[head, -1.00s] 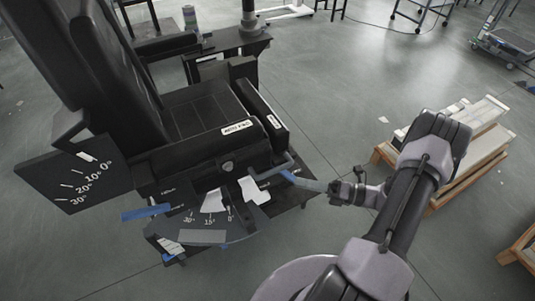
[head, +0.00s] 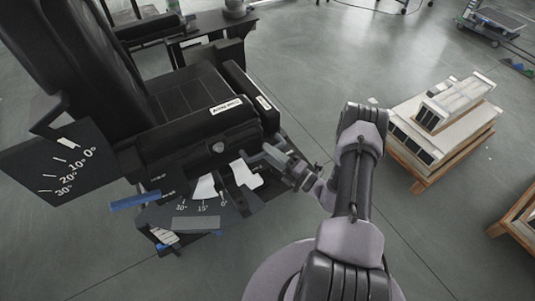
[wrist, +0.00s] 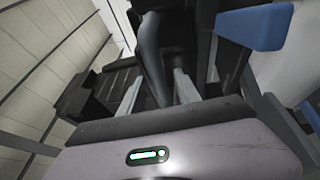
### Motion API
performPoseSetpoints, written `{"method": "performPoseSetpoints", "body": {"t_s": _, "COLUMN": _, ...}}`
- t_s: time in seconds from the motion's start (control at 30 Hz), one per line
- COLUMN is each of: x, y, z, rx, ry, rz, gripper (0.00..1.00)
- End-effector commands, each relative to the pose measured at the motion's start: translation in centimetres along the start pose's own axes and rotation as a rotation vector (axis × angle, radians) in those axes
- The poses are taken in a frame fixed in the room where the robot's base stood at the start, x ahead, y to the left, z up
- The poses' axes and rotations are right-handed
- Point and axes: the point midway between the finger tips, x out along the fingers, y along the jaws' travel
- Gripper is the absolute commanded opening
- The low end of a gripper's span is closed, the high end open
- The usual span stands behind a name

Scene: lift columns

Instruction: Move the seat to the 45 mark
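The seat (head: 185,108) is a black padded chair at the left of the head view, its backrest tilted. Below its near side is a dark scale plate (head: 190,220) marked 0, 15 and 30; I cannot read a 45 there. White pieces (head: 206,188) lie over the plate's upper part. My gripper (head: 268,157) is at the seat's near right corner, by a dark lever that it partly hides. In the wrist view, my gripper's fingers (wrist: 157,84) stand apart on either side of a dark bar (wrist: 152,55); contact is unclear.
A second scale (head: 60,165) marked 0 to 30 is beside the backrest. Blue handles show below the seat (head: 135,201) and in the wrist view (wrist: 256,25). A loaded pallet (head: 440,125) stands right of my arm. The floor between is clear.

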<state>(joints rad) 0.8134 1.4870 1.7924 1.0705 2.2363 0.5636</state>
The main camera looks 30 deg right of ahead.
Motion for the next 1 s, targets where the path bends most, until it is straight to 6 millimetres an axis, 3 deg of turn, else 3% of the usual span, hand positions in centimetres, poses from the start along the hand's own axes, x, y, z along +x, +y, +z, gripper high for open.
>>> {"method": "performPoseSetpoints", "body": {"t_s": 0.37, "x": 0.87, "y": 0.03, "z": -0.04, "rx": 0.001, "ry": 0.000, "rz": 0.000, "gripper": 0.40}}
{"method": "performPoseSetpoints", "body": {"t_s": 0.57, "x": 0.85, "y": 0.03, "z": -0.04, "rx": 0.001, "ry": 0.000, "rz": 0.000, "gripper": 0.00}}
{"method": "performPoseSetpoints", "body": {"t_s": 1.0, "x": 0.84, "y": 0.02, "z": -0.05, "rx": 0.000, "ry": 0.001, "rz": 0.000, "gripper": 0.00}}
